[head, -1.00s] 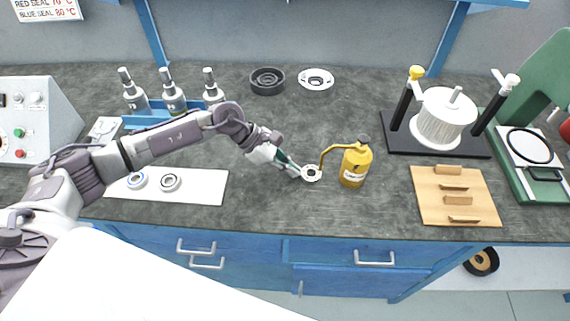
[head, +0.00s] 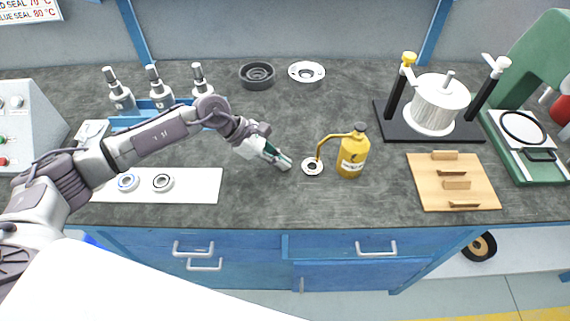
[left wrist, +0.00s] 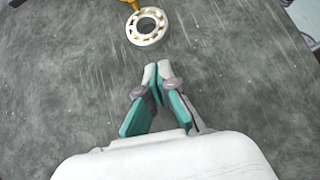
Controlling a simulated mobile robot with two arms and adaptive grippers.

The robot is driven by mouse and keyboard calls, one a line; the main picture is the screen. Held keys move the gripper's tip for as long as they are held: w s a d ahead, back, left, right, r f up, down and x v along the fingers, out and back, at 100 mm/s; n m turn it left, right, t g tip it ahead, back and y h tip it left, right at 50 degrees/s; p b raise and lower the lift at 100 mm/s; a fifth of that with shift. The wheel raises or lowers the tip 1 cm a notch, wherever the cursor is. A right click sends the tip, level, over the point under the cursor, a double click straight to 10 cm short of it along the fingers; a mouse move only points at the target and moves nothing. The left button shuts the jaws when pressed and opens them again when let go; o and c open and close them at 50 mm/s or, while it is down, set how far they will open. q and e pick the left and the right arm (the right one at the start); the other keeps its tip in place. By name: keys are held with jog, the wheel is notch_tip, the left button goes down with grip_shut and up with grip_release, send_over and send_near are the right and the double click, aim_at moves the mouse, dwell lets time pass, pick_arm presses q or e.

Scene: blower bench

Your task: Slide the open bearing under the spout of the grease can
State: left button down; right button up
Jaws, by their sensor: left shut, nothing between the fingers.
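The open bearing (head: 312,167) lies flat on the dark bench top, its ring of balls showing in the left wrist view (left wrist: 147,27). The yellow grease can (head: 352,156) stands upright just right of it. The can's spout (head: 322,146) bends down to the bearing, its tip over the bearing's far side in the head view; the exact alignment is hard to tell. My left gripper (head: 286,164) is shut and empty, left of the bearing with a small gap. In the left wrist view its fingertips (left wrist: 157,68) point at the bearing without touching. My right gripper is not in view.
A white mat (head: 200,186) with two sealed bearings lies at the left front. Blue-racked bottles (head: 160,88) stand behind my left arm. A wooden board (head: 425,190) and a black stand (head: 385,120) are to the right. Bench between bearing and mat is clear.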

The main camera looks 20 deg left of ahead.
pick_arm(q)
jog(key=a, duration=0.1)
jog(key=a+r, duration=0.2)
jog(key=a, duration=0.1)
jog(key=shift+s, duration=0.4)
jog(key=v, duration=0.2)
jog(key=b+v, duration=0.1)
jog(key=v, duration=0.3)
jog(key=shift+w+d+r, duration=0.15)
jog(key=shift+d+r, duration=0.1)
jog(key=shift+r, duration=0.05)
jog(key=shift+a+r, duration=0.1)
jog(key=shift+a, duration=0.1)
jog(key=shift+d+r, duration=0.1)
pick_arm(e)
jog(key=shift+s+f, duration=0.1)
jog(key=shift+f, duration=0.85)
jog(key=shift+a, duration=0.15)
